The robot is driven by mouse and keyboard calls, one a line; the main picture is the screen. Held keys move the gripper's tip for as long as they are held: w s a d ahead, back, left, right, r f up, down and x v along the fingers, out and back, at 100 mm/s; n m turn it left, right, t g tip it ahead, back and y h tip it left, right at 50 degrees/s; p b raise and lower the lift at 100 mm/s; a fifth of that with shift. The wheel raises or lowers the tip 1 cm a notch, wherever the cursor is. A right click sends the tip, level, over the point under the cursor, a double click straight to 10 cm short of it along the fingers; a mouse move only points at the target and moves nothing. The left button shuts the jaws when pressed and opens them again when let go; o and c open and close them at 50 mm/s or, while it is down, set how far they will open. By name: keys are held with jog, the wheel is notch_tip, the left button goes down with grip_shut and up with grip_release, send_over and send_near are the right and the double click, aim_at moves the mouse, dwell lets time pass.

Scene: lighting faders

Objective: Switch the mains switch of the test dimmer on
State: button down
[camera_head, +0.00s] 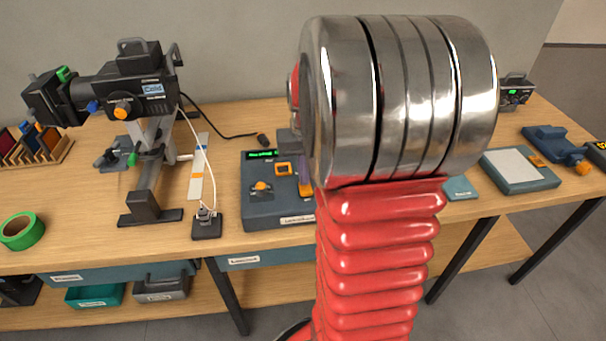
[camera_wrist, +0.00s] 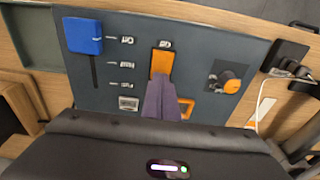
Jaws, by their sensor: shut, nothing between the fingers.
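The test dimmer (camera_head: 272,219) is a dark blue-grey box with a lit green display (camera_head: 262,155), on the table left of my arm. The wrist view shows its panel (camera_wrist: 205,40) with a blue fader knob (camera_wrist: 82,36), an orange plate (camera_wrist: 161,63), an orange-framed part (camera_wrist: 187,108) and an orange-and-grey knob (camera_wrist: 228,78). I cannot read which part is the mains switch. My gripper (camera_wrist: 160,88) is shut and empty, its purple fingertips at the orange plate's edge. Contact cannot be told. In the head view my gripper (camera_head: 305,172) is partly hidden by my arm.
A black stage lantern (camera_head: 140,85) on a stand and a small socket block (camera_head: 207,225) with a cable are left of the dimmer. Green tape (camera_head: 22,231) lies at the far left. A grey pad device (camera_head: 518,170) is at the right. My arm hides the middle table.

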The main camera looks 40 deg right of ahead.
aim_at(299, 195)
jog(key=shift+s, duration=0.1)
jog(key=shift+s+a+r, duration=0.25)
jog(key=shift+s+a, duration=0.2)
jog(key=shift+s, duration=0.05)
jog(key=shift+r, duration=0.15)
notch_tip(299, 195, up, 14)
jog(key=w+d, duration=0.1)
jog(key=shift+w+f, duration=0.2)
dwell(0.4)
dwell(0.5)
jog(key=s+a+f+n+t, duration=0.1)
jog(key=s+a, duration=0.4)
jog(key=a, duration=0.8)
jog(key=s+a+f+n+t, duration=0.2)
jog(key=s+a+n, duration=0.3)
jog(key=a, duration=0.9)
jog(key=shift+s+f+n+t+y, duration=0.15)
jog(key=shift+s+n+t+y, duration=0.25)
jog(key=shift+t, duration=0.4)
